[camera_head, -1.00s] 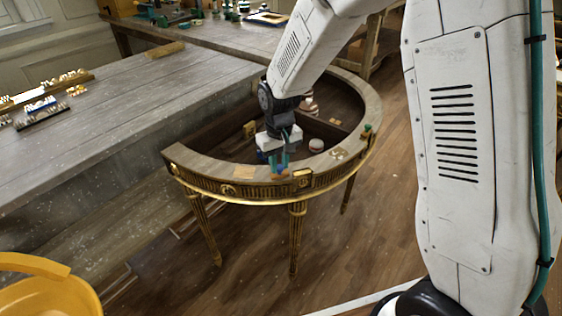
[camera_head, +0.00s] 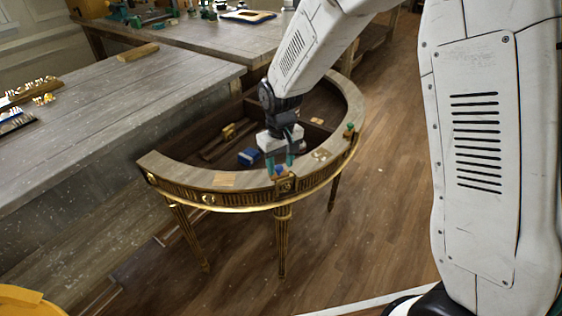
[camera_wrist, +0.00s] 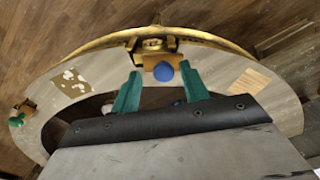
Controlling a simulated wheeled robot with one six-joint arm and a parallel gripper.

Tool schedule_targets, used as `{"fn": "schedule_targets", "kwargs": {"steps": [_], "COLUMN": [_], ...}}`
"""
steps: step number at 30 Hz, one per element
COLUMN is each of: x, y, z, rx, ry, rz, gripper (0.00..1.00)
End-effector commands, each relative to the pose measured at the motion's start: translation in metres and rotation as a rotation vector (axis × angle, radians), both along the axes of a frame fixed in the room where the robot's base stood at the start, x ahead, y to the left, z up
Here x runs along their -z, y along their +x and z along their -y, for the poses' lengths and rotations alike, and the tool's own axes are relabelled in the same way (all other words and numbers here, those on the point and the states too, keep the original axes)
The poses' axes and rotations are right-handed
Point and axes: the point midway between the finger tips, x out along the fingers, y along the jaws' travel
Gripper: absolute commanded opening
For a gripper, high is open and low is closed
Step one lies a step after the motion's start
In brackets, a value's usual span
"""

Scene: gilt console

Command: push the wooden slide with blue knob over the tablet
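The wooden slide (camera_wrist: 161,62) with its round blue knob (camera_wrist: 163,71) sits at the outer front edge of the console's curved rim. It also shows small in the head view (camera_head: 280,169). The gilt tablet (camera_head: 285,186) is on the console's front band, just below the slide; its gold frame (camera_wrist: 152,44) lies straight beyond the knob in the wrist view. My gripper (camera_wrist: 160,73) is open, its two green fingers on either side of the blue knob. A small gap shows on each side, narrower at the right finger. The slide's underside is hidden.
Another slide with a green knob (camera_head: 349,131) stands farther right on the rim. A worn patch (camera_head: 321,154) and a pale wood patch (camera_head: 225,179) mark the rim. A blue block (camera_head: 249,156) lies inside the console. A grey workbench (camera_head: 100,100) stands at left.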

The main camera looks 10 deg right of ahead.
Motion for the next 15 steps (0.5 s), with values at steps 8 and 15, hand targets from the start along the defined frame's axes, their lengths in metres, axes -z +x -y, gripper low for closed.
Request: {"fn": "schedule_targets", "kwargs": {"steps": [8,15], "x": [-0.028,-0.066], "y": [0.001,0.001], "z": [0.000,0.002], "rx": [0.001,0.003], "ry": [0.001,0.001], "rz": [0.003,0.003], "gripper": [0.45,0.45]}}
